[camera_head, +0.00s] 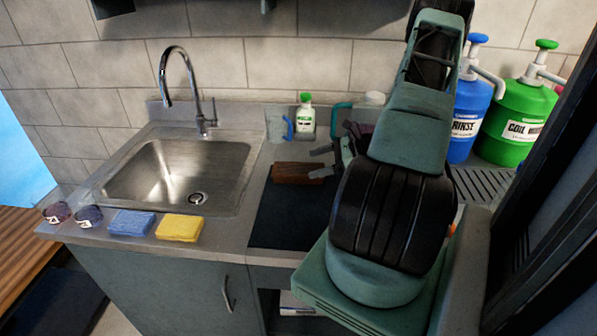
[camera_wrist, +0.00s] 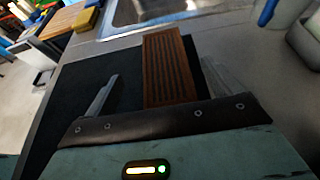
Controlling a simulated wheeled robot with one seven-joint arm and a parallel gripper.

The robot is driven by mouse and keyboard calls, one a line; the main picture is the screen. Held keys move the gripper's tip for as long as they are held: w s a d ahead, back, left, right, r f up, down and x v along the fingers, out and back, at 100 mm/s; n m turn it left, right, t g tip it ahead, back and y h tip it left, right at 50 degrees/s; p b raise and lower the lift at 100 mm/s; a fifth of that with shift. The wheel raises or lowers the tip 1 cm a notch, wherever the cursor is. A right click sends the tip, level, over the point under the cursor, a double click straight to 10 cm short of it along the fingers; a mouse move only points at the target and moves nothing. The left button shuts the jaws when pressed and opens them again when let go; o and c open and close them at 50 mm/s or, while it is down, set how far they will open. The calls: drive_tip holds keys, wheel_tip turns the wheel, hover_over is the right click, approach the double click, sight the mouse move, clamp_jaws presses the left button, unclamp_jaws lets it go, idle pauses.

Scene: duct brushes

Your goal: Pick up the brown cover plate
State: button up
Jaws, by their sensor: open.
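The brown cover plate (camera_head: 292,171) is a slatted, wood-coloured rectangle lying on the dark mat (camera_head: 285,220) on the counter. In the wrist view the plate (camera_wrist: 170,62) lies lengthwise between the two grey fingers, towards the right one. My gripper (camera_head: 317,162) is open at the plate's right end in the head view, and its fingers also show in the wrist view (camera_wrist: 158,78). I cannot tell whether a finger touches the plate. My arm hides the right part of the counter behind it.
The steel sink (camera_head: 180,172) with a faucet (camera_head: 190,95) is left of the mat. Blue (camera_head: 131,223) and yellow (camera_head: 180,228) sponges lie at the front edge. A green-capped bottle (camera_head: 305,118) and clear jug (camera_head: 278,125) stand behind. Blue (camera_head: 466,125) and green (camera_head: 515,125) pump containers stand right.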

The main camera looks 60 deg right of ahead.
sight(299, 169)
drive_tip(key=shift+d+f+p+x, duration=0.1)
drive_tip(key=shift+p+x, duration=0.2)
drive_tip(key=shift+x, duration=0.55)
drive_tip(key=shift+d+f+p+x, duration=0.15)
drive_tip(key=shift+p+x, duration=0.2)
drive_tip(key=shift+x, duration=0.55)
drive_tip(key=shift+d+f+p+x, duration=0.1)
drive_tip(key=shift+p+x, duration=0.2)
drive_tip(key=shift+x, duration=0.55)
drive_tip(key=c, duration=1.2)
